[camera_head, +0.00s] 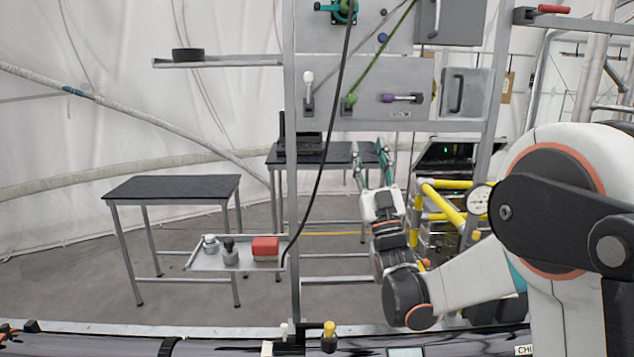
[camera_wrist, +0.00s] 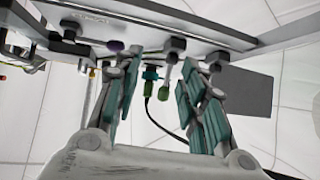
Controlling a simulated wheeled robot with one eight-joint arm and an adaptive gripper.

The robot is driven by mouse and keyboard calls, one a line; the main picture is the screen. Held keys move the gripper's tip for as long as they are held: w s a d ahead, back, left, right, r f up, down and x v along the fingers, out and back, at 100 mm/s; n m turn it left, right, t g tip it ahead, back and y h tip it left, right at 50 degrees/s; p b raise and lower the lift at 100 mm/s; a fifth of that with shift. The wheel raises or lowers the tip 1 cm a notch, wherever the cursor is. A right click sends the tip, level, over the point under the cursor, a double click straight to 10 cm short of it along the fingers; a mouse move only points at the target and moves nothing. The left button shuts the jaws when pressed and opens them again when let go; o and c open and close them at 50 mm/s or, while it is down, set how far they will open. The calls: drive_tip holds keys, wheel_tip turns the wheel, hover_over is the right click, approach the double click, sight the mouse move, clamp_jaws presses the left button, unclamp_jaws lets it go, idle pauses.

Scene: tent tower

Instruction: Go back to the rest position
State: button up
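My gripper (camera_head: 369,156) points upward in the head view, in front of the panel frame and below the lower panel. Its two teal fingers stand apart with nothing between them. In the wrist view my gripper (camera_wrist: 160,88) also shows open and empty. Beyond its fingers are a green-handled lever (camera_wrist: 150,88) and a white-handled lever (camera_wrist: 168,76) on the panel, clear of the fingers as far as I can tell. The same green lever (camera_head: 351,99) and white lever (camera_head: 308,78) show in the head view.
Yellow pipes (camera_head: 445,205) are close on the right. A small tray (camera_head: 205,262) holds a red block (camera_head: 265,246). A dark table (camera_head: 172,187) stands left.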

drive_tip(key=s+d+f+m+g+h+b, duration=0.45)
drive_tip(key=s+f+g+h, duration=0.3)
drive_tip(key=f+g, duration=0.35)
drive_tip(key=s+f+g+b, duration=0.2)
drive_tip(key=s+f+g, duration=0.2)
drive_tip(key=s+f, duration=0.7)
drive_tip(key=s+d+f+m+g+b, duration=0.1)
drive_tip(key=s+f+g, duration=0.4)
drive_tip(key=s+f, duration=0.7)
drive_tip(key=s, duration=0.5)
drive_tip(key=shift+d+f+b, duration=0.2)
drive_tip(key=shift+d+b, duration=0.1)
drive_tip(key=shift+b, duration=0.1)
drive_tip(key=shift+c, duration=0.2)
